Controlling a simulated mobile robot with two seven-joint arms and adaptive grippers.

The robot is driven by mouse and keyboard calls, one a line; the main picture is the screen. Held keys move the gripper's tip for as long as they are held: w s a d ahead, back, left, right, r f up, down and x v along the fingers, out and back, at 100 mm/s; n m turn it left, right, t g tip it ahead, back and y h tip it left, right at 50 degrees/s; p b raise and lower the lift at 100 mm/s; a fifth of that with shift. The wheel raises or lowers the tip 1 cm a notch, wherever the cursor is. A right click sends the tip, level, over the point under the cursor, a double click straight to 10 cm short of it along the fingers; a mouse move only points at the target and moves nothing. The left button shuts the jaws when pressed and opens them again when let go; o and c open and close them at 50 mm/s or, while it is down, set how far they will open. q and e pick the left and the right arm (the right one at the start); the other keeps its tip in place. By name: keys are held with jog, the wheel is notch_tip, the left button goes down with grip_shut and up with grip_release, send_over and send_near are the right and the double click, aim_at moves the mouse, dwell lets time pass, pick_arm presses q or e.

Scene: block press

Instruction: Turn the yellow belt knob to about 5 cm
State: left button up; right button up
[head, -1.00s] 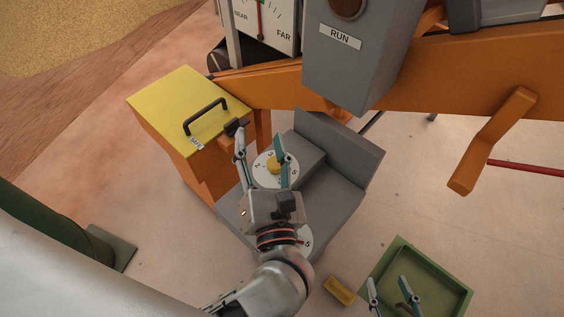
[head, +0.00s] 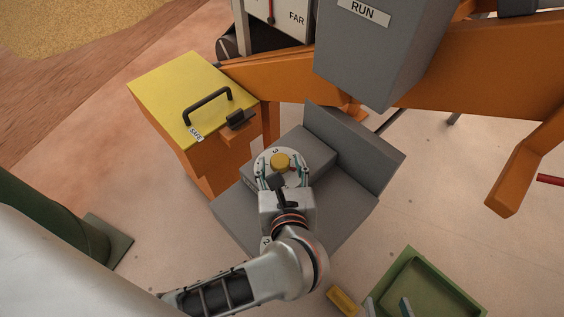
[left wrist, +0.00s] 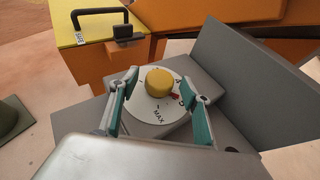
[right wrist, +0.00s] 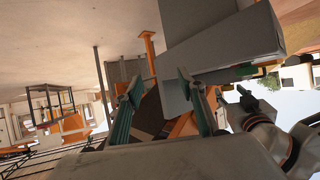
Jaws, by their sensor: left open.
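The yellow belt knob (head: 281,161) sits on a round white numbered dial (head: 263,156) on the grey console (head: 240,209). In the left wrist view the knob (left wrist: 159,82) stands between and beyond the fingertips, with a red mark beside it on the dial (left wrist: 158,105). My left gripper (head: 282,178) is open at the dial, its fingers on either side of it; I cannot tell whether they touch anything. My right gripper (right wrist: 158,88) is open and empty in the right wrist view.
A yellow-topped orange box (head: 170,85) with a black handle stands left of the console. A grey RUN box (head: 375,50) and orange beam (head: 460,75) lie beyond. A green tray (head: 412,255) and a small yellow block (head: 342,300) are at the lower right.

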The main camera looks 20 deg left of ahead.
pick_arm(q)
jog(key=shift+w+a, duration=0.15)
jog(key=shift+w, duration=0.1)
jog(key=c, duration=1.1)
jog(key=shift+s+a+f, duration=0.1)
jog(key=shift+f, duration=0.15)
jog(key=shift+m+h+b, duration=0.4)
jog(key=shift+m, duration=0.1)
jog(key=shift+t, duration=0.3)
jog(key=shift+r+m+h, duration=0.2)
jog(key=shift+m+h, duration=0.1)
jog(key=o, duration=1.1)
pick_arm(e)
jog(key=shift+w+a+r+t, duration=0.3)
jog(key=shift+w+a+r, duration=0.1)
jog(key=shift+r, duration=0.2)
